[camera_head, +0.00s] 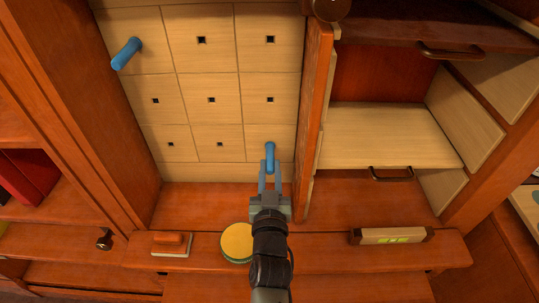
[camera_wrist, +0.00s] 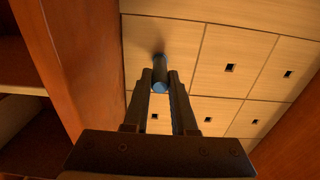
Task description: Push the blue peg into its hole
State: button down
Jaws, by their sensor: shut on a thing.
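The pale wooden panel (camera_head: 190,20) stands upright, split into square tiles with small dark square holes. A blue peg (camera_head: 270,150) sticks out of the lower right tile, with my gripper (camera_head: 270,170) at it. In the wrist view my gripper (camera_wrist: 160,85) has its two fingers on either side of this peg (camera_wrist: 160,72), shut on it. The peg's round near end faces the wrist camera. Its far end meets the tile; how deep it sits is hidden. A second blue peg (camera_head: 126,53) sticks well out of the upper left tile.
An orange-brown upright (camera_head: 312,120) stands close to the right of the panel. Below is a ledge with a round yellow-topped thing (camera_head: 237,241), a red block on a pale base (camera_head: 172,243) and a level-like bar (camera_head: 390,236). Open shelves lie to the right.

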jog(key=shift+s+p, duration=1.7)
jog(key=shift+s, duration=1.35)
jog(key=shift+s, duration=0.1)
jog(key=shift+s+f+p, duration=0.1)
jog(key=shift+s+p, duration=1.05)
jog(key=shift+s, duration=1.75)
notch_tip(320, 180, up, 26)
jog(key=n+p, duration=0.6)
jog(key=p, duration=1.9)
jog(key=shift+w+r, duration=0.15)
jog(key=shift+r, duration=0.05)
